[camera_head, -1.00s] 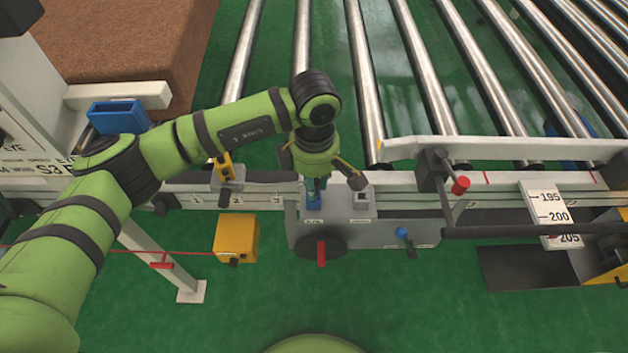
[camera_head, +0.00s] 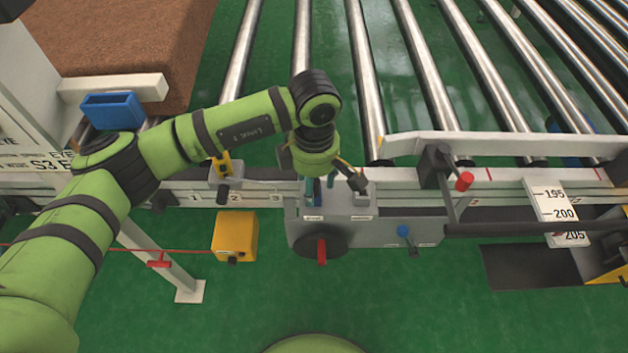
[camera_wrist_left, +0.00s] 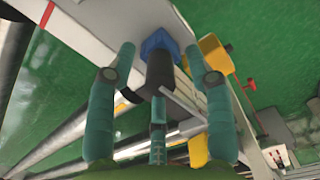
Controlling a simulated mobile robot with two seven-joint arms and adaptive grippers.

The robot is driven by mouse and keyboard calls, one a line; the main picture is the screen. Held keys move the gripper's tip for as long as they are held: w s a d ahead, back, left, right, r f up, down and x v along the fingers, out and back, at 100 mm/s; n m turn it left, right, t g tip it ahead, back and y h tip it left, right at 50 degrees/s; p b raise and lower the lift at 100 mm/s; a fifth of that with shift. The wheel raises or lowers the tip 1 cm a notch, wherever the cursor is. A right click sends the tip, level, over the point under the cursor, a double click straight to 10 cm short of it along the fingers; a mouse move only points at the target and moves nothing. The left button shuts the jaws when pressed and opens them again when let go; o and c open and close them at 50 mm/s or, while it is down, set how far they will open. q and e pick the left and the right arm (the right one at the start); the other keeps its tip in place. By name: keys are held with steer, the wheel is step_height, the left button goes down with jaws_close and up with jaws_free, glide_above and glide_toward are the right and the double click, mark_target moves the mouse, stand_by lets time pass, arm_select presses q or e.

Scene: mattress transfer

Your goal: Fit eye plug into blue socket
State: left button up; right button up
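The grey fixture box (camera_head: 375,235) sits at the conveyor's near rail, with two small labels on its top. My left gripper (camera_head: 320,185) is over its left part. In the left wrist view the blue socket (camera_wrist_left: 158,42) is ahead, partly covered by a black block (camera_wrist_left: 160,70), probably the eye plug. The teal fingers of my left gripper (camera_wrist_left: 160,68) are spread around the black block, with visible gaps at both sides. I cannot tell how deep the block sits in the socket. The socket is hidden in the head view. My right gripper is not in view.
A red lever (camera_head: 321,250) and a blue knob (camera_head: 403,231) are on the fixture's front. A yellow box (camera_head: 235,235) is to its left. A black lever with a red knob (camera_head: 464,181) stands to its right.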

arm_select(q)
step_height(320, 180, up, 12)
stand_by(0.6)
steer(key=shift+s, duration=0.1)
